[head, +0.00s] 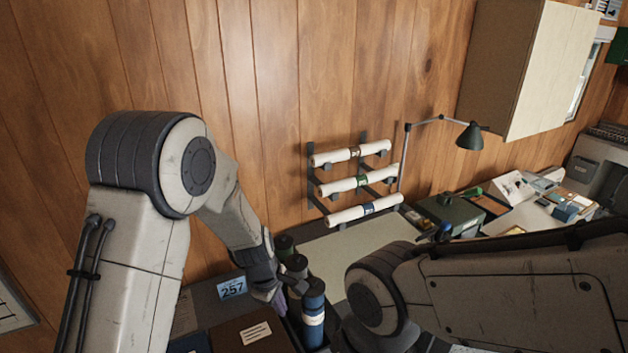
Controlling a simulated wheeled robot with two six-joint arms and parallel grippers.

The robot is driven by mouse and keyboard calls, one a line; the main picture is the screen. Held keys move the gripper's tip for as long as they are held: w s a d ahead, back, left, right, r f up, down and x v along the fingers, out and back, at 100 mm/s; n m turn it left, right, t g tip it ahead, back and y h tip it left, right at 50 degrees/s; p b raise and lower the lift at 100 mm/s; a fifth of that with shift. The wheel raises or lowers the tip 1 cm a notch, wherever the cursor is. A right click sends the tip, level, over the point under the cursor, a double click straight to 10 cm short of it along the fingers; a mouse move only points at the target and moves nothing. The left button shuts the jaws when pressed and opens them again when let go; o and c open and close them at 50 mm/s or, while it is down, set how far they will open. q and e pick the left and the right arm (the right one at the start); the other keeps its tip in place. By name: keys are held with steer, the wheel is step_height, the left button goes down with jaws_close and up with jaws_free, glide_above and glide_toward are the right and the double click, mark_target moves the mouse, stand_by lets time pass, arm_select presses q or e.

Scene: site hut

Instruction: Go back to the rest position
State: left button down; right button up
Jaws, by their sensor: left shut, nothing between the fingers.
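My left arm comes in from the left and bends down to the lower middle. My left gripper (278,299) is shut and empty, just left of a dark blue cylinder with a pale band (313,318). I cannot tell whether it touches anything there. My right arm crosses the lower right. Its gripper is not in view.
Three rolled sheets (350,185) lie on a wall rack. A blue 257 label (232,288) and a brown folder (245,335) are near my left gripper. A desk lamp (469,136) and green box (447,211) stand right. A pale board (350,245) is bare.

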arm_select(q)
steer(key=s+a+r+m+y, duration=0.2)
steer(key=s+a+r+m, duration=0.7)
steer(key=s+a+m, duration=0.4)
steer(key=s+d+f+m+g+b, duration=0.1)
steer(key=s+d+m+b, duration=0.3)
steer(key=d, duration=0.4)
steer(key=s+d+f+m+g+h+b, duration=0.1)
steer(key=s+d+f+m+b, duration=0.3)
steer(key=s+d+b, duration=0.3)
steer(key=shift+s+d, duration=0.5)
steer(key=shift+s, duration=0.45)
